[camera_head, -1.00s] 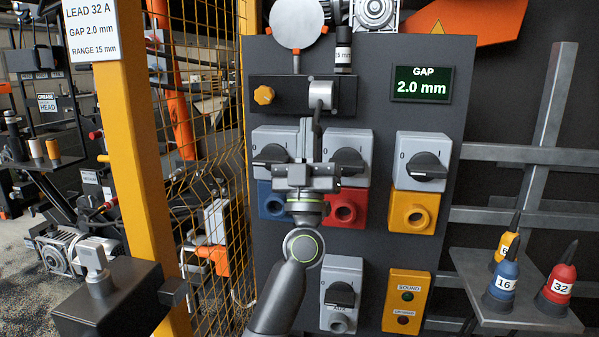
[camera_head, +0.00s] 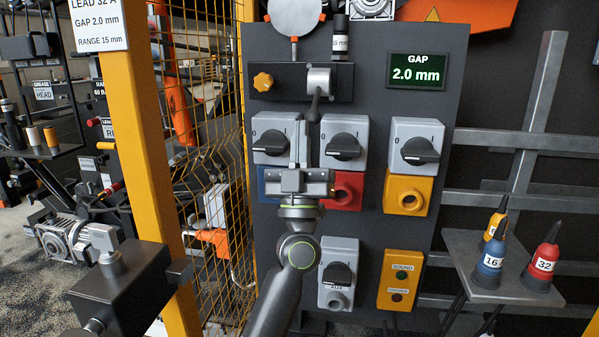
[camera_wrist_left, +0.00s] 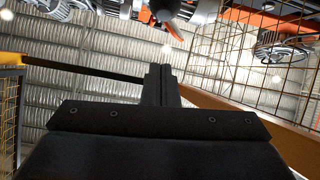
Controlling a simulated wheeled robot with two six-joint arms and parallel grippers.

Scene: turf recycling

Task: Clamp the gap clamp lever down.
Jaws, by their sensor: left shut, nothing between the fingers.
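My left gripper (camera_head: 303,126) is shut and empty. It points upward in front of the panel, with its fingertips just below and left of the lever's lower end. I cannot tell whether they touch. In the left wrist view the closed fingers (camera_wrist_left: 160,85) point up toward the ceiling. A dark, reddish-tipped shape above them is too unclear to name. My right gripper is not in view.
The gap display (camera_head: 417,72) reads 2.0 mm. Rotary switches and coloured sockets surround my gripper. A shelf (camera_head: 500,280) at right holds numbered plugs. A yellow post (camera_head: 140,160) and mesh fence stand left.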

